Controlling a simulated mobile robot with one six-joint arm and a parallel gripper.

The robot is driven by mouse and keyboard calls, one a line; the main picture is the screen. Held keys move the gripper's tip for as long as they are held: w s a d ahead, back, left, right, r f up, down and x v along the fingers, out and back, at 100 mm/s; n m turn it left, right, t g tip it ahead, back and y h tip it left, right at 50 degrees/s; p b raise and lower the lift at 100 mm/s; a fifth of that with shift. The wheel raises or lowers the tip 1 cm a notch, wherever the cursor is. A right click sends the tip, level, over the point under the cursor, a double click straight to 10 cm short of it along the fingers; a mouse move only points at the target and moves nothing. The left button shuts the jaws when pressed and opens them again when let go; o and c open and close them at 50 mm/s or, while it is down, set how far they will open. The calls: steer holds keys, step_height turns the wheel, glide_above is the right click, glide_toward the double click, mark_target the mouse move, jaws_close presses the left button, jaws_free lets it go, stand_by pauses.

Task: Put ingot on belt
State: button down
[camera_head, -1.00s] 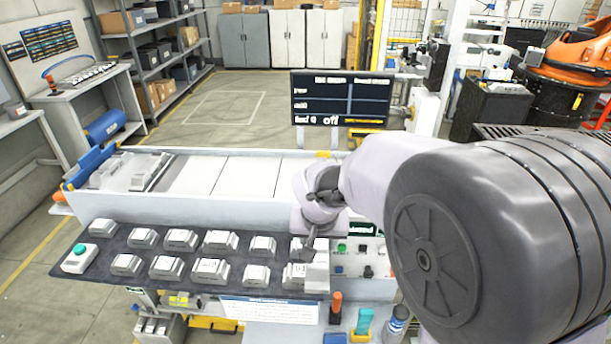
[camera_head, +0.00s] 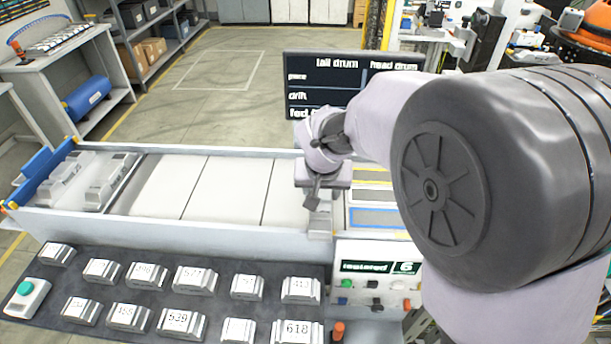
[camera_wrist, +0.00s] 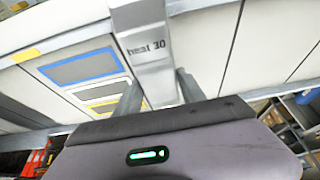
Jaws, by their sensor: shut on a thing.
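My gripper (camera_head: 316,208) is shut on a grey ingot (camera_head: 320,225), held at the right part of the belt, near its front wall. In the wrist view the ingot (camera_wrist: 148,52) lies between the two fingers (camera_wrist: 160,92), and its face reads "heat 30". The belt (camera_head: 232,188) has pale flat slats with dark seams and runs left to right. Whether the ingot touches the belt cannot be told, as my gripper and arm cover part of that area.
Several numbered ingots (camera_head: 194,280) stand in two rows on a dark mat (camera_head: 215,310) in front. Blue and yellow outlined plates (camera_head: 378,218) lie right of my gripper. A control panel (camera_head: 375,278) is below them. A display board (camera_head: 318,78) stands behind. Grey blocks (camera_head: 108,180) sit at the belt's left end.

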steer(key=w+d, duration=0.2)
steer(key=d, duration=0.2)
steer(key=w+d+f+b, duration=0.1)
steer(key=w+d, duration=0.2)
steer(key=d, duration=0.2)
steer(key=w+d, duration=0.2)
steer(key=d, duration=0.2)
steer(key=shift+w+d+f, duration=0.2)
steer(key=shift+w+d, duration=0.1)
steer(key=shift+d, duration=0.1)
steer(key=shift+d+f+b, duration=0.1)
steer(key=shift+f+b, duration=0.1)
steer(key=shift+b, duration=0.15)
step_height(320, 180, down, 3)
steer(key=shift+f+b, duration=0.15)
steer(key=shift+b, duration=0.6)
steer(key=c, duration=0.7)
jaws_free()
